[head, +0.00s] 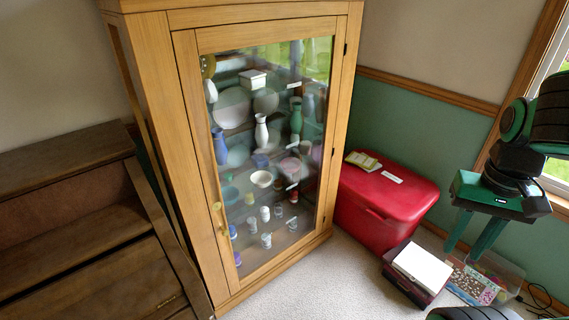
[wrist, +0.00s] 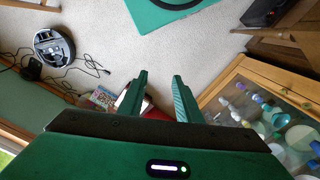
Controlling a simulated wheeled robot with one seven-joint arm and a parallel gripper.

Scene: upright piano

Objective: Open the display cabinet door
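The display cabinet (head: 155,120) is a tall wooden case with a glass-fronted door (head: 185,75). The door looks shut. A small brass-coloured handle (head: 221,222) sits on the door's left side, and dark hinges show on its right side. Vases, bowls and cups stand behind the glass. The cabinet also shows at the right of the wrist view (wrist: 240,75). My gripper (head: 463,254) is at the right of the head view, well away from the door and handle. In the wrist view its two green fingers (wrist: 158,82) are apart with nothing held between them.
A red chest (head: 350,205) stands right of the cabinet with a small book on it. A dark box (head: 393,277) and a clear bin (head: 504,271) lie on the carpet. A dark wooden piano (head: 70,225) is close on the left. A robot vacuum (wrist: 62,50) and cables lie on the floor.

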